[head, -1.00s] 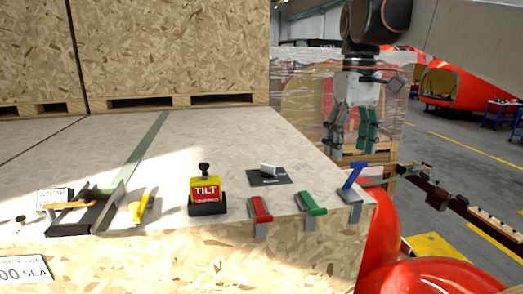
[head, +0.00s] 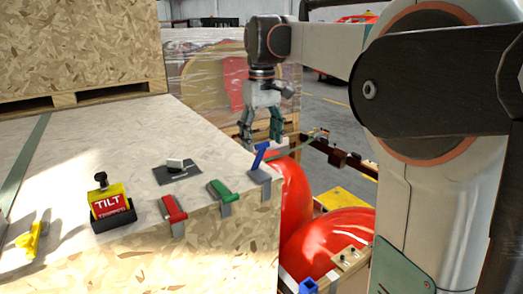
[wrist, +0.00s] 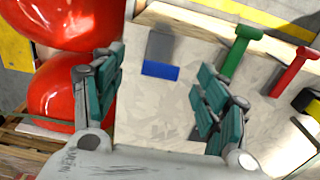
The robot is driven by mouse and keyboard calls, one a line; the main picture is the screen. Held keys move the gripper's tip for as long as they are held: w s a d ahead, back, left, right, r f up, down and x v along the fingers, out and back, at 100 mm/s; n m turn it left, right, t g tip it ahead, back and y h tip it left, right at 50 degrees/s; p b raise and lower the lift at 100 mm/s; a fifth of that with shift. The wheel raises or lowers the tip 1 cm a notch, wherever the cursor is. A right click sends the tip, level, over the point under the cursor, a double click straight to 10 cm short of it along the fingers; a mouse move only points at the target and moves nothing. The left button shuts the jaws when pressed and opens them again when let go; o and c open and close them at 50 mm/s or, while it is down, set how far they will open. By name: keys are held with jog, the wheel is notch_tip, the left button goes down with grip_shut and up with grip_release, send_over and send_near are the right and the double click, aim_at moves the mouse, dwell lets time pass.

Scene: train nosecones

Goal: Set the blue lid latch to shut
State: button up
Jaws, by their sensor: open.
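The blue lid latch (head: 260,156) is at the right front corner of the crate top. Its blue handle stands raised and tilted up from a grey bracket (head: 264,177). In the wrist view the blue handle (wrist: 160,71) shows as a short block, foreshortened, ahead between my fingers and apart from them. My gripper (head: 261,128) is open and empty, pointing down behind the latch in the head view. Its two green-padded fingers also show wide apart in the wrist view (wrist: 160,88).
A green latch (head: 221,190) and a red latch (head: 173,209) lie low along the same edge. A TILT indicator (head: 109,203) and a dark plate with a white switch (head: 177,170) are nearby. Red nosecones (head: 294,205) stand right beside the crate.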

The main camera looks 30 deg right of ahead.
aim_at(262, 149)
jog(key=shift+s+f, duration=0.1)
jog(key=shift+f, duration=2.15)
grip_shut()
